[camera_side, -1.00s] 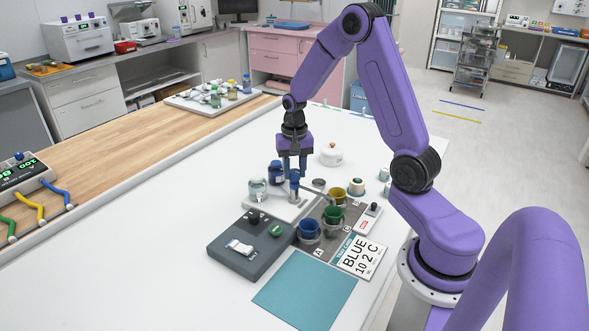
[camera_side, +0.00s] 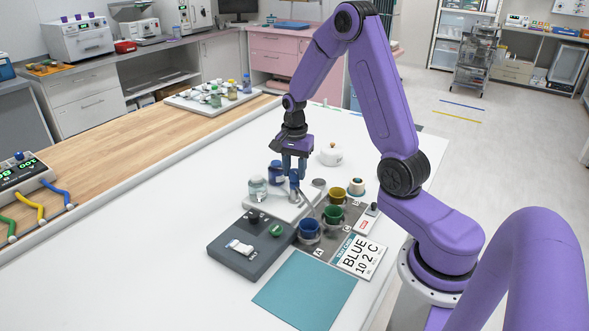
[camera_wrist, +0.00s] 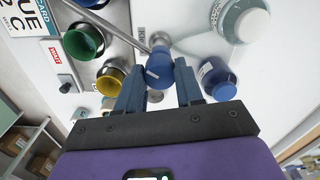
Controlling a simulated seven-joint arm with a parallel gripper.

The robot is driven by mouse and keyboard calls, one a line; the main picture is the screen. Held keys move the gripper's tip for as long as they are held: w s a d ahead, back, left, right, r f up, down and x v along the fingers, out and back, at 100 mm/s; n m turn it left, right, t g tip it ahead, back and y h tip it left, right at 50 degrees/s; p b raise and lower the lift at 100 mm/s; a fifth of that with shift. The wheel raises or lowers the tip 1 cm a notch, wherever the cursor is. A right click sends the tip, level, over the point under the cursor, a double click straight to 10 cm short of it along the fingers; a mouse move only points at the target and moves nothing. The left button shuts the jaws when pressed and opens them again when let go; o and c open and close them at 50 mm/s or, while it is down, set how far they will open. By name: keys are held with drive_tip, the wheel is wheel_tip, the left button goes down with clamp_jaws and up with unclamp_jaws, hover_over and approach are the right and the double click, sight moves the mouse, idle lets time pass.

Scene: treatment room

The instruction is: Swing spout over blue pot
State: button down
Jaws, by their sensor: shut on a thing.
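My gripper (camera_side: 294,172) is shut on the blue knob (camera_wrist: 159,68) at the top of the spout's pivot, over the white base plate (camera_side: 272,211). The thin metal spout (camera_wrist: 118,26) runs from below the knob toward the pots. In the side view it slants down and right, toward the area between the blue and green pots; its exact tip is hard to make out. The blue pot (camera_side: 309,228) stands nearest the grey box, with the green pot (camera_side: 333,215) and yellow pot (camera_side: 337,195) behind it. The wrist view cuts off the blue pot at the top.
A clear jar (camera_side: 258,188) and a blue bottle (camera_side: 276,172) stand close beside the gripper. A dark grey box (camera_side: 250,247), a card reading BLUE (camera_side: 360,257) and a teal mat (camera_side: 306,290) lie in front. A white lidded pot (camera_side: 331,155) stands behind.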

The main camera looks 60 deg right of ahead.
drive_tip(key=shift+m, duration=0.6)
drive_tip(key=c, duration=0.7)
unclamp_jaws()
wheel_tip(320, 180, up, 18)
drive_tip(key=shift+f, duration=0.25)
drive_tip(key=shift+a, duration=0.1)
